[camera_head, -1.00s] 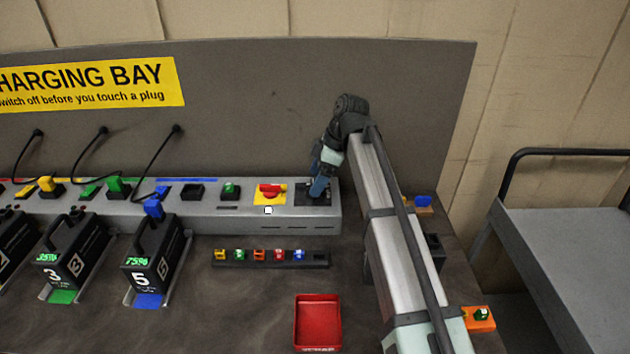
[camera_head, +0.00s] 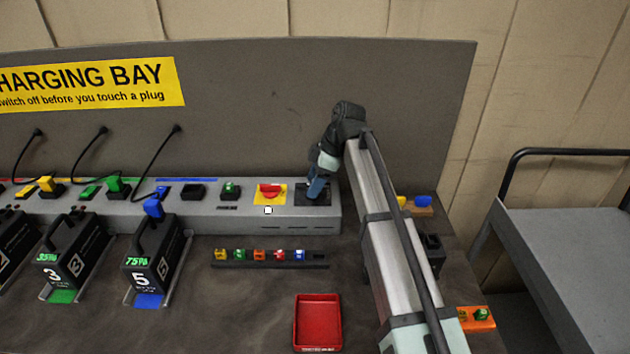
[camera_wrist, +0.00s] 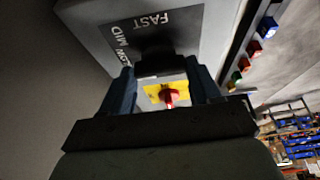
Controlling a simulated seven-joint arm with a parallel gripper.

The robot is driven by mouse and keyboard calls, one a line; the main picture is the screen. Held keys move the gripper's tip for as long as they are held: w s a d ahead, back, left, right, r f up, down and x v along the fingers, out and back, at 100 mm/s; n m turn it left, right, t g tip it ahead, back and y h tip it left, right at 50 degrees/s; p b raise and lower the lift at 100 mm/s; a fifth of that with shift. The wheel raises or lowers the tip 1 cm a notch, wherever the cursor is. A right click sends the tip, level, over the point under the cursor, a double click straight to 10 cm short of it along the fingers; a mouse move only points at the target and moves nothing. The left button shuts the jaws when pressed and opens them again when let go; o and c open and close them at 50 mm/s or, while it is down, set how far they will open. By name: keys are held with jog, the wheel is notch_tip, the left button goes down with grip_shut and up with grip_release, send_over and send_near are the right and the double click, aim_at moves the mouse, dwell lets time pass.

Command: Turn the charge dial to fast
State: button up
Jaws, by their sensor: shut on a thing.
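The charge dial's dark plate (camera_head: 300,201) lies at the right end of the grey charging console (camera_head: 230,213). In the wrist view the plate (camera_wrist: 183,20) shows the words FAST and MID and a third, partly hidden label. My gripper (camera_head: 315,194) reaches down onto the plate from above and behind. In the wrist view its fingers (camera_wrist: 160,80) stand on either side of the dark dial knob (camera_wrist: 158,62) and are shut on it. The knob is in shadow, so which word it points to cannot be told.
A red rotary switch on a yellow plate (camera_head: 270,191) sits just left of the dial. A row of small coloured plugs (camera_head: 222,256) and a red tray (camera_head: 318,324) lie in front. Batteries stand at left; a grey cart (camera_head: 570,250) is at right.

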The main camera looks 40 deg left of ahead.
jog(key=shift+c, duration=1.1)
jog(key=m, duration=0.2)
jog(key=m+t, duration=0.1)
jog(key=shift+s+d+m+y, duration=0.15)
jog(key=shift+m+y, duration=0.25)
jog(key=m+t, duration=0.1)
jog(key=m, duration=0.1)
jog(key=m+t, duration=0.1)
jog(key=m, duration=0.1)
jog(key=shift+s+m+y, duration=0.15)
jog(key=shift+m+y, duration=0.15)
jog(key=m+t, duration=0.2)
jog(key=m, duration=0.3)
jog(key=shift+s, duration=0.1)
jog(key=shift+m+t+h, duration=0.35)
jog(key=shift+m, duration=0.8)
jog(key=shift+m+t+h, duration=0.35)
jog(key=shift+m, duration=0.8)
